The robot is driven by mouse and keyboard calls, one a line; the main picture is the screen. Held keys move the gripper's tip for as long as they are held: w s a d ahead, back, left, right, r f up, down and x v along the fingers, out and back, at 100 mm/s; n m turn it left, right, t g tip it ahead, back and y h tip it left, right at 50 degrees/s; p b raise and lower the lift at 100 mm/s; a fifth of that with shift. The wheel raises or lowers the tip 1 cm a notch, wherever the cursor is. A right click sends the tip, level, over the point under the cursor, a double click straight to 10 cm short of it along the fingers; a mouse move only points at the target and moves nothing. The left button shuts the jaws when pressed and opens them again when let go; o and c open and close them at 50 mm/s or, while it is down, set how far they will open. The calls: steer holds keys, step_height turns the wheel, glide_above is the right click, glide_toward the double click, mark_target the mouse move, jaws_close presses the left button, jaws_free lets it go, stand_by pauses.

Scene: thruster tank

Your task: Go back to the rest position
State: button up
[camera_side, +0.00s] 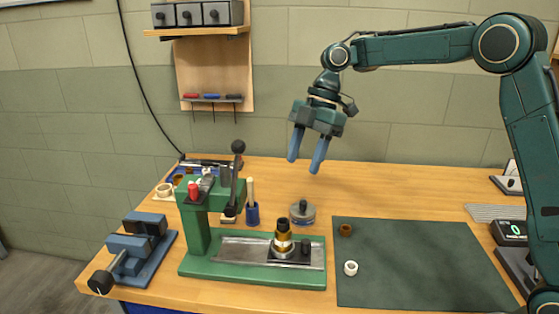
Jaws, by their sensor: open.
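My gripper (307,155) hangs in the air above the back of the workbench (375,170), pointing down. Its two blue fingers are apart and nothing is between them. My green arm reaches in from the right, high above the bench. A dark round lidded piece (302,213) stands on the bench well below my gripper. A green press (205,230) with a lever stands to the left, with a brass and dark stack (283,238) on its metal bed.
A dark mat (420,270) carries a brown ring (346,230) and a white ring (351,268). A blue vise (135,250) stands at the left front. A blue cup (252,213) is beside the press. A wall panel with drawers (198,14) hangs behind. Air around my gripper is clear.

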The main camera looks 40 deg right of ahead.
steer(key=s+d+r+m+t+h, duration=0.1)
steer(key=s+r+m+t, duration=0.15)
steer(key=s+m, duration=0.6)
steer(key=s+d+r+m+t+h, duration=0.25)
steer(key=s+m, duration=0.25)
steer(key=s, duration=0.7)
steer(key=s+d+f+m, duration=0.3)
steer(key=s+m, duration=0.2)
steer(key=s, duration=0.3)
steer(key=shift+s+d+f+t+h, duration=0.3)
steer(key=shift+s+d+t+h, duration=0.05)
steer(key=shift+s+t+h, duration=0.1)
